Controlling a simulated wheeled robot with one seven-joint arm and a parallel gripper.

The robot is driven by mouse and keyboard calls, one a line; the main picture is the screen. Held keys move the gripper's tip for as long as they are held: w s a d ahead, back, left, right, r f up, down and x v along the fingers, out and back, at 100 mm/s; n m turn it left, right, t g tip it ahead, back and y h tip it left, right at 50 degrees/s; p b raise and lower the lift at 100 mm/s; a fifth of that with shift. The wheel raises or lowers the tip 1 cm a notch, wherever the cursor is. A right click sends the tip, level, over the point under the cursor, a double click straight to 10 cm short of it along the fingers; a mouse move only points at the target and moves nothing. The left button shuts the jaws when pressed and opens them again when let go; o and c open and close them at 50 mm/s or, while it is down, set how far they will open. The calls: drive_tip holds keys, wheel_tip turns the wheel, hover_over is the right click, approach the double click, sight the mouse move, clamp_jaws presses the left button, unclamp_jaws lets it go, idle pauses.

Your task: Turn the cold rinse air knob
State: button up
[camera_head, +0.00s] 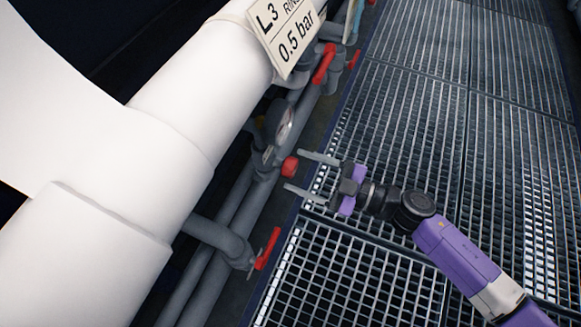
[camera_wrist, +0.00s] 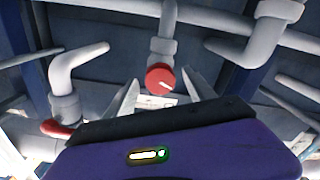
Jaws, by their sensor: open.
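A round red knob (camera_head: 289,167) sits on the grey pipework, below a gauge, in the head view. In the wrist view the red knob (camera_wrist: 160,79) shows a white pointer line and lies ahead of the gap between the fingers. My gripper (camera_head: 308,172) is open, its two fingers spread and pointing left at the knob. The fingertips are at or near the knob's sides; I cannot tell whether they touch it. In the wrist view my gripper (camera_wrist: 160,97) has nothing between its fingers that I can make out. No label naming the knob is readable.
Red lever handles (camera_head: 268,248) and (camera_head: 323,63) stick out from the pipes on both sides of the knob. A gauge (camera_head: 285,125) and a sign reading "0.5 bar" (camera_head: 285,32) are above. A large white pipe (camera_head: 200,85) runs at left. The grating floor (camera_head: 430,110) is clear.

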sight(296, 169)
drive_tip(key=shift+b+x, duration=0.35)
drive_tip(key=shift+x, duration=1.25)
drive_tip(key=c, duration=1.3)
drive_tip(key=shift+r+m+p, duration=0.25)
drive_tip(key=shift+m+p, duration=0.25)
drive_tip(key=shift+p, duration=0.55)
drive_tip(key=shift+f+m+p, duration=0.25)
drive_tip(key=shift+m+p, duration=0.3)
drive_tip(key=shift+m, duration=0.35)
drive_tip(key=o, duration=1.3)
